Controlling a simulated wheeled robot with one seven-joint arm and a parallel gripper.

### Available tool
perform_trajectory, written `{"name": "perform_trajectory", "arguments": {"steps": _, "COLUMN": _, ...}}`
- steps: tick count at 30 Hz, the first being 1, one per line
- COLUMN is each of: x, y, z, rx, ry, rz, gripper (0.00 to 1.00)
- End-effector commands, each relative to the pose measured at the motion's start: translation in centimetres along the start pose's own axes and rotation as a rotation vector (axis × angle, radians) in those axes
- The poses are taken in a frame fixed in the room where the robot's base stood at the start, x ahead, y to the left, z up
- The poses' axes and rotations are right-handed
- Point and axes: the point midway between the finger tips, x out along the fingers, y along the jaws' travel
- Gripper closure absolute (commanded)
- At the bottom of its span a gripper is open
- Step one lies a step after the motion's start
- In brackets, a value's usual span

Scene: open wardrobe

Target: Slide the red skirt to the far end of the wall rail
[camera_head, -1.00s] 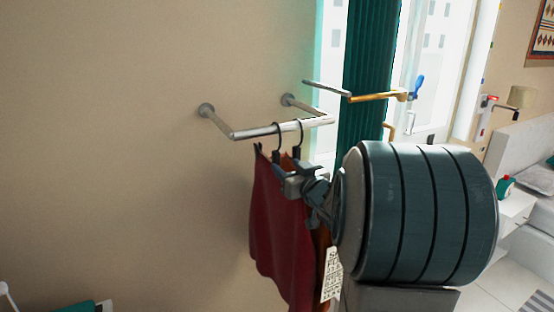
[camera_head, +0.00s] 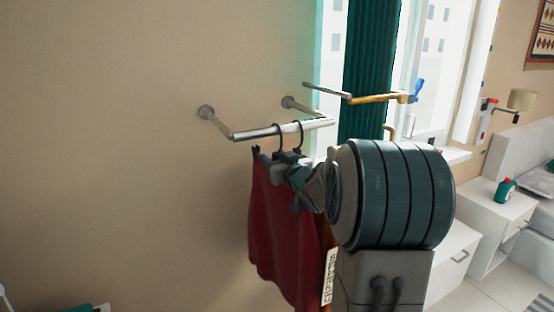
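The red skirt (camera_head: 275,230) hangs from a dark hook on the wall rail (camera_head: 275,131), on the rail's middle part. A second hook hangs just to its right, with an orange-brown garment (camera_head: 328,240) mostly hidden behind the skirt and my arm. A white tag (camera_head: 329,275) with dark print hangs there. My gripper (camera_head: 286,160) is at the top of the skirt, just below the hooks, and overlaps the hanger in view. My wrist hides part of it, so I cannot tell whether the fingers are closed on the hanger.
A second bar with a yellow part (camera_head: 378,98) reaches out behind the rail, before a green curtain (camera_head: 370,70) and window. A white nightstand (camera_head: 500,212) with a green bottle (camera_head: 505,190) stands at right by a bed. The wall left of the rail is bare.

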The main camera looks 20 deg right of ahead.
Motion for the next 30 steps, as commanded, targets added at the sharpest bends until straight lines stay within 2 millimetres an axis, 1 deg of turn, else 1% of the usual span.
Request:
{"name": "perform_trajectory", "arguments": {"steps": 1, "x": 0.0, "y": 0.0, "z": 0.0, "rx": 0.0, "ry": 0.0, "rz": 0.0, "gripper": 0.69}}
{"name": "perform_trajectory", "arguments": {"steps": 2, "x": 0.0, "y": 0.0, "z": 0.0, "rx": 0.0, "ry": 0.0, "rz": 0.0, "gripper": 0.78}}
{"name": "perform_trajectory", "arguments": {"steps": 3, "x": 0.0, "y": 0.0, "z": 0.0, "rx": 0.0, "ry": 0.0, "rz": 0.0, "gripper": 0.89}}
{"name": "perform_trajectory", "arguments": {"steps": 4, "x": 0.0, "y": 0.0, "z": 0.0, "rx": 0.0, "ry": 0.0, "rz": 0.0, "gripper": 0.96}}
{"name": "perform_trajectory", "arguments": {"steps": 11, "x": 0.0, "y": -0.3, "z": 0.0, "rx": -0.001, "ry": 0.003, "rz": -0.001, "gripper": 0.96}}
{"name": "perform_trajectory", "arguments": {"steps": 30, "x": 0.0, "y": -5.4, "z": 0.1, "rx": -0.001, "ry": 0.003, "rz": -0.002, "gripper": 0.96}}
